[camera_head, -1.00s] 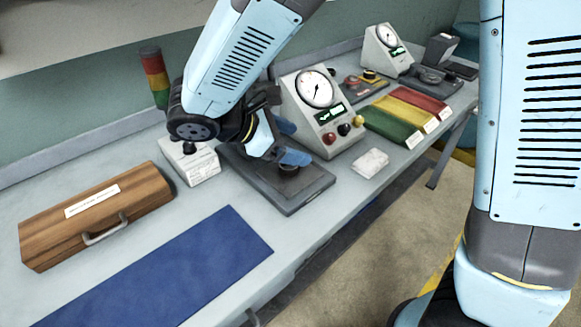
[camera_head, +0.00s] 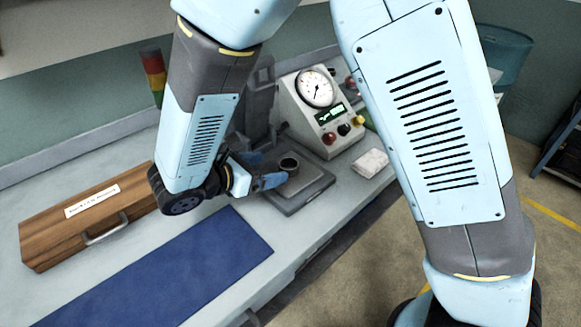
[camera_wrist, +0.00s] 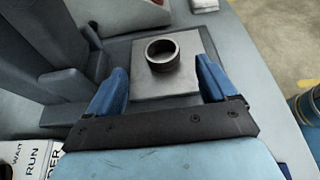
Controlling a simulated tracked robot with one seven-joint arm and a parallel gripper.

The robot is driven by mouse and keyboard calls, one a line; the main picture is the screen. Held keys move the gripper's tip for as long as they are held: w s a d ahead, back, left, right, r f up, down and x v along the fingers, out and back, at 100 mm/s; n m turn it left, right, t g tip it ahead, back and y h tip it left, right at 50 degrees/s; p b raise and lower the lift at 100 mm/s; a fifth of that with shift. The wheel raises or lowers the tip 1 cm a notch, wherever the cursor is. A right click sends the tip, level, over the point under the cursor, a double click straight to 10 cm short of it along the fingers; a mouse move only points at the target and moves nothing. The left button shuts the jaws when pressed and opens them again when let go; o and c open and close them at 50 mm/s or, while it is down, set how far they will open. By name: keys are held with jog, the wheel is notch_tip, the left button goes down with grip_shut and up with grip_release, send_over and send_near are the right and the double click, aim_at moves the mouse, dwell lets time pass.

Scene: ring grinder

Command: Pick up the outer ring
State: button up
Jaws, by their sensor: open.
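The outer ring (camera_wrist: 162,55) is a small dark metal ring. It stands on the light square plate (camera_wrist: 180,85) of a grey fixture in the wrist view. My gripper (camera_head: 272,172) has blue fingers and is level with the plate area, close to the ring's left side. In the wrist view my gripper (camera_wrist: 158,88) is open, with one finger on each side of the plate. The ring lies ahead of the fingertips, between their lines, and nothing is held.
A gauge box (camera_head: 316,105) with buttons stands behind the fixture. A wooden case (camera_head: 95,215) and a blue mat (camera_head: 165,275) lie at left. The fixture's grey column (camera_head: 258,100) rises behind my arm.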

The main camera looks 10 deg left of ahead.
aim_at(295, 163)
jog(key=shift+x, duration=3.15)
jog(key=shift+s, duration=0.1)
jog(key=c, duration=1.3)
